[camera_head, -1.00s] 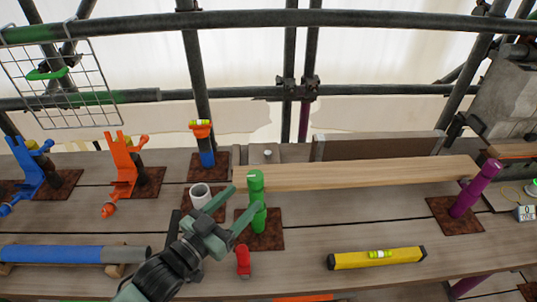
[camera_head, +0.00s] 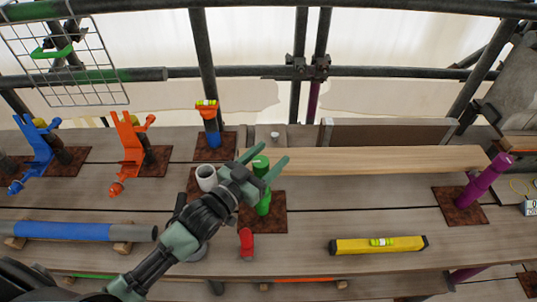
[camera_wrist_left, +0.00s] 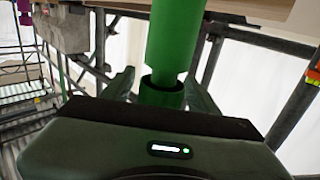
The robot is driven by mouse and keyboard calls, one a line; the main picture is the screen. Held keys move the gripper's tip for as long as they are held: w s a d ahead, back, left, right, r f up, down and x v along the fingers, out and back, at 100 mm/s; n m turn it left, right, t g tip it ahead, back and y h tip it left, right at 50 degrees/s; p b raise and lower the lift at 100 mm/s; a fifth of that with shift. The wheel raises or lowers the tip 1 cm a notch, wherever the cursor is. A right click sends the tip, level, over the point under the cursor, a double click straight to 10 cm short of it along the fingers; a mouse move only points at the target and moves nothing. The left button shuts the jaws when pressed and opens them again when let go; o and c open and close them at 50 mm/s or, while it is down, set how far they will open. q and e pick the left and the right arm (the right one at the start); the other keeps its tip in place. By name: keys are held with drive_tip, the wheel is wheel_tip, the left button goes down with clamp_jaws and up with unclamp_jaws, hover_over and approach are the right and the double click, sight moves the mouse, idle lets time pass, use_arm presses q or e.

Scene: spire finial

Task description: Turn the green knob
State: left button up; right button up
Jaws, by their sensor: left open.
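The green knob (camera_head: 261,163) is the top of an upright green post (camera_head: 264,200) on a rusty square plate (camera_head: 270,222). My left gripper (camera_head: 265,161) is open, with one finger behind the knob and the other at its right. In the left wrist view, the green post (camera_wrist_left: 174,45) stands between the two spread fingers (camera_wrist_left: 160,88). I cannot tell whether either finger touches it. My right gripper is not in view.
A white cup (camera_head: 206,178) and a red object (camera_head: 246,243) are close to my left arm. A long plank (camera_head: 380,159) lies behind the post. A yellow level (camera_head: 378,245) lies at the front right. Orange (camera_head: 130,148) and purple (camera_head: 484,182) fittings stand on either side.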

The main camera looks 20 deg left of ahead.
sight(267, 169)
use_arm(q)
drive_tip(key=c, duration=1.1)
clamp_jaws()
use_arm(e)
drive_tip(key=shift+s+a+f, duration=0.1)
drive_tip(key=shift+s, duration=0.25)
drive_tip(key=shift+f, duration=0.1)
